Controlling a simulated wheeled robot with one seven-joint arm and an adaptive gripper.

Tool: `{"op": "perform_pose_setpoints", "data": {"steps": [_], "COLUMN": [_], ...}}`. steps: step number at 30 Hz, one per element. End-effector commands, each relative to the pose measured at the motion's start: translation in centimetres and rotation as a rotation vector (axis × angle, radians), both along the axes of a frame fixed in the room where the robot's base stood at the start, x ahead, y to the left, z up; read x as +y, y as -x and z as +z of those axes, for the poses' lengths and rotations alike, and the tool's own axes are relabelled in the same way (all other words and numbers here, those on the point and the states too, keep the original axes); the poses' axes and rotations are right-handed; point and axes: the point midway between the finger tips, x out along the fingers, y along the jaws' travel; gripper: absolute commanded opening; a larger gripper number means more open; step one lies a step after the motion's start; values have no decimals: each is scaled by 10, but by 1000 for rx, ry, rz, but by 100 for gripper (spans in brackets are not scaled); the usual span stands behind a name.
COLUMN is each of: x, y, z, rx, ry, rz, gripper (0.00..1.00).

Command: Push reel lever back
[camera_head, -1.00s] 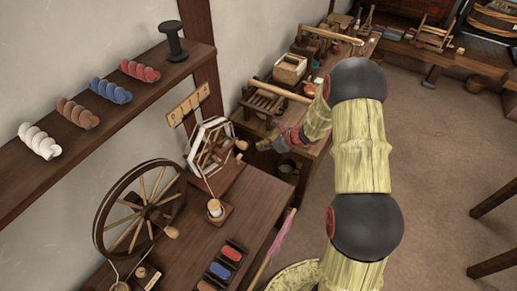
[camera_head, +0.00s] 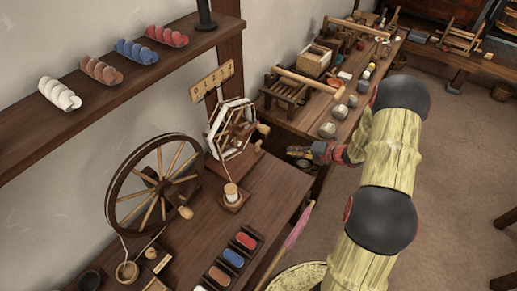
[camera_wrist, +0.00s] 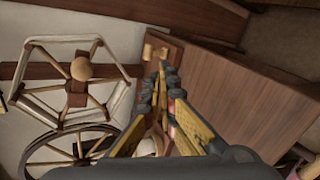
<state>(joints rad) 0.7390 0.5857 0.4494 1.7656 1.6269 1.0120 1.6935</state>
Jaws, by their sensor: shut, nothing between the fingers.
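The reel (camera_head: 232,128), a white-rimmed hexagonal frame with wooden spokes, stands at the back of the near table. It also shows at upper left in the wrist view (camera_wrist: 118,87), with a round wooden knob (camera_wrist: 81,69) at its hub. A small wooden handle (camera_head: 263,128) juts from its right side. In the wrist view, two small pale wooden pieces (camera_wrist: 148,52) show by the dark board; I cannot tell whether one is the lever. My gripper (camera_head: 290,151) is shut and empty, right of the reel and apart from it. Its fingertips (camera_wrist: 165,68) meet in the wrist view.
A spinning wheel (camera_head: 155,185) stands left of the reel. A small spindle of pale thread (camera_head: 231,194) and a tray of coloured pieces (camera_head: 233,257) sit on the table (camera_head: 270,190). A workbench (camera_head: 310,118) with grey stones (camera_head: 327,130) and tools lies beyond my gripper.

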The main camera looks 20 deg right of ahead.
Motion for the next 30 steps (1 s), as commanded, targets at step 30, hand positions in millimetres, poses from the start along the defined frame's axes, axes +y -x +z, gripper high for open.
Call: {"op": "perform_pose_setpoints", "data": {"steps": [30], "x": [24], "y": [-25], "z": [-6], "rx": [96], "ry": [-226], "rz": [-106], "gripper": [0]}}
